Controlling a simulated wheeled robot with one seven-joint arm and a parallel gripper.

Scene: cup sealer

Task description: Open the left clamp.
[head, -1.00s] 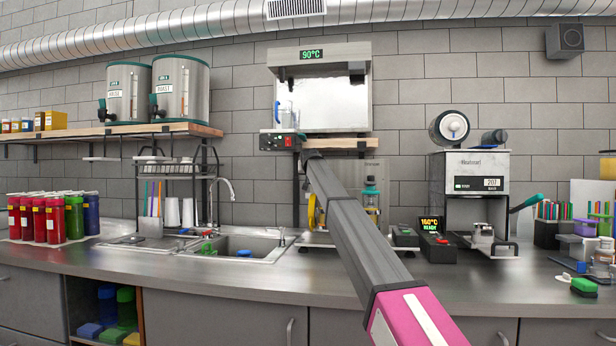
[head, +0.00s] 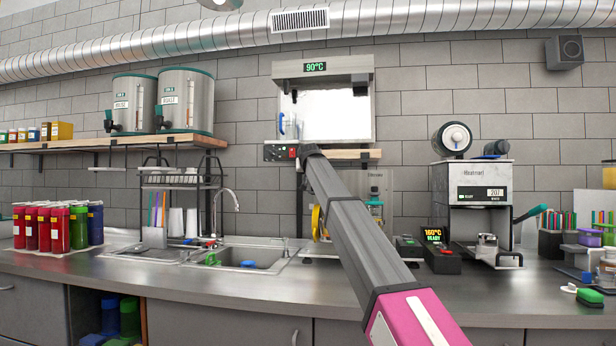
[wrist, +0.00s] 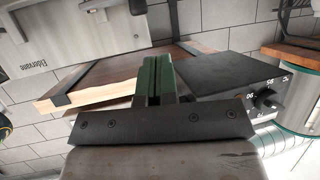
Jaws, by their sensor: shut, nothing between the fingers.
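My gripper (wrist: 157,82) shows in the wrist view as two green fingers pressed together, with nothing between them. They are near a wooden shelf (wrist: 110,82) and a black box with a knob (wrist: 235,80). In the head view my arm reaches up to that shelf (head: 352,155), beside a control box with a red button (head: 277,152); my fingertips are hidden there. I cannot make out a left clamp for certain in either view. A machine with a yellow wheel (head: 316,222) stands on the counter, partly hidden behind my arm.
A unit reading 90°C (head: 322,68) hangs above the shelf. The sealer (head: 470,185) with its teal-tipped lever (head: 531,213) stands at right on the counter (head: 250,290). The sink (head: 250,257) and several coloured bottles (head: 60,228) are at left.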

